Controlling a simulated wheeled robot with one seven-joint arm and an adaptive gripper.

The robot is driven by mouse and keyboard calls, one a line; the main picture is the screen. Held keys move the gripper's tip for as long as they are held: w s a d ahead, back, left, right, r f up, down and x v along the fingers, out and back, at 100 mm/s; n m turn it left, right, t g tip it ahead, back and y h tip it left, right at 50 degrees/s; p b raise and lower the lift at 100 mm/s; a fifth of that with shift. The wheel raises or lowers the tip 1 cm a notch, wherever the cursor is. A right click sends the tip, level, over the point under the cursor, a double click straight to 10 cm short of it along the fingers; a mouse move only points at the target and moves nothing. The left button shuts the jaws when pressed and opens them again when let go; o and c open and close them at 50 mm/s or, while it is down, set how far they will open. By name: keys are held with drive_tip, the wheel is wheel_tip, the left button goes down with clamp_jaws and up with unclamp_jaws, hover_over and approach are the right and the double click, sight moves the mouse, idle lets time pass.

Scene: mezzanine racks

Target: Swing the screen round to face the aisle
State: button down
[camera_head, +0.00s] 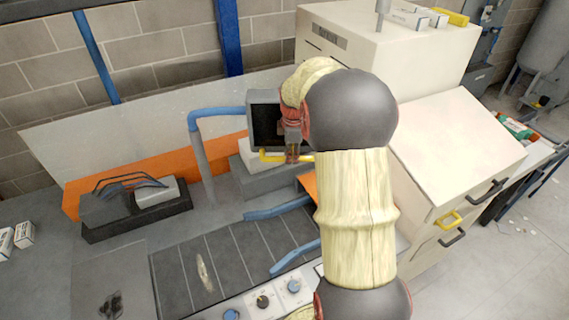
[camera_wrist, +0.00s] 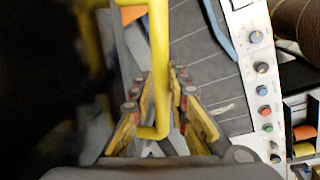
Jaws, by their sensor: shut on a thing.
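The screen (camera_head: 262,118) is a dark panel in a grey frame, held by a bent blue arm (camera_head: 218,112) above the bench. My arm covers its right part in the head view. A yellow handle (camera_head: 270,156) runs along its lower edge. My gripper (camera_head: 293,148) is at the screen's lower right, shut on this handle. In the wrist view the yellow handle (camera_wrist: 159,60) passes between the fingers of my gripper (camera_wrist: 160,88). The large dark area at left there (camera_wrist: 45,60) seems to be the screen, close and blurred.
The bench has a dark slatted bed (camera_head: 235,262), blue curved bars (camera_head: 280,207) and a knob panel (camera_head: 262,300). A black box with cables (camera_head: 137,205) sits at left. A cream cabinet (camera_head: 455,150) stands close on the right. Open floor (camera_head: 510,245) lies beyond it.

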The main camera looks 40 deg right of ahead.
drive_tip(key=shift+w+d, duration=0.5)
drive_tip(key=shift+d, duration=0.35)
drive_tip(key=c, duration=1.8)
unclamp_jaws()
drive_tip(key=shift+c, duration=0.2)
drive_tip(key=shift+o, duration=0.6)
wheel_tip(320, 180, up, 12)
drive_tip(key=s+a, duration=0.1)
drive_tip(key=shift+s+a+f, duration=0.15)
drive_tip(key=shift+s+a, duration=0.15)
drive_tip(key=shift+s, duration=0.05)
